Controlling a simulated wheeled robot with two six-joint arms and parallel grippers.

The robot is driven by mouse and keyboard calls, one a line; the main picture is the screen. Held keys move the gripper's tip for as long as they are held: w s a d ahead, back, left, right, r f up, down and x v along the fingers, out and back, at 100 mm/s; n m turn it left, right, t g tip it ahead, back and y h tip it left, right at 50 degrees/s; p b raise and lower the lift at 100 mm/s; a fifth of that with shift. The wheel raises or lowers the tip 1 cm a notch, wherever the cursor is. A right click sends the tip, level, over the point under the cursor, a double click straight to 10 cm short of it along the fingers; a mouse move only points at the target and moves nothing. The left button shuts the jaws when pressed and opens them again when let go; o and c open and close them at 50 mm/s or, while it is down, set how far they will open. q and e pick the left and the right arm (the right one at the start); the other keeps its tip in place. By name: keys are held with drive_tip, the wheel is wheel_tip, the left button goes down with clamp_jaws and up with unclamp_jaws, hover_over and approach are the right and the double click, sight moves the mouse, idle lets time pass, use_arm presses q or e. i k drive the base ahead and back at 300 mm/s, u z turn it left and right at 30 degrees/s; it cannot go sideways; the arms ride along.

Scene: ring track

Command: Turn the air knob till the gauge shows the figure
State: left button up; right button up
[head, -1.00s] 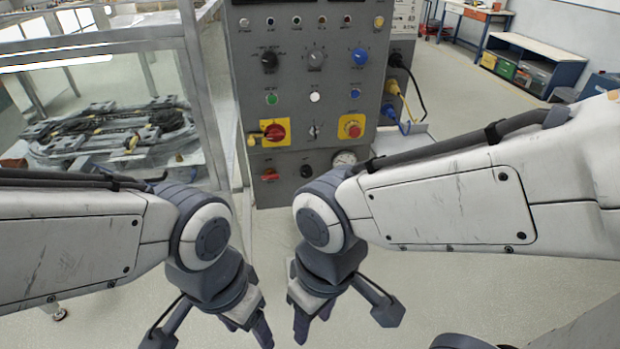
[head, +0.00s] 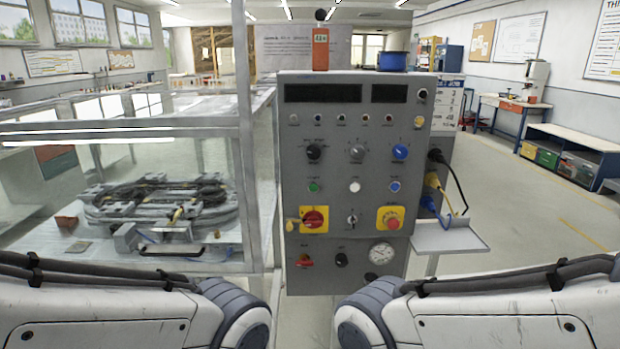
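The grey control panel (head: 330,205) stands in front of me. In its bottom row are a red knob (head: 304,262), a small black knob (head: 341,260) and a round white gauge (head: 381,253). The labels over both knobs are too small to read, so I cannot tell by label which is the air knob. The gauge's needle and figures are too small to read. An orange tag (head: 320,50) with a small display of figures stands on top of the panel; I cannot read it surely. Both my grippers are below the picture; only my forearms show at the bottom edge.
A red rotary switch (head: 315,219) and a red push button (head: 392,223) sit on yellow plates above the bottom row. A small grey shelf (head: 450,237) and plugged cables stick out at the right. A glazed enclosure with the track (head: 165,205) stands left. Floor at right is clear.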

sight(342, 261)
drive_tip(key=z, duration=0.5)
drive_tip(key=k, duration=1.3)
drive_tip(key=z, duration=0.55)
drive_tip(key=i, duration=1.5)
drive_tip(key=u, duration=0.5)
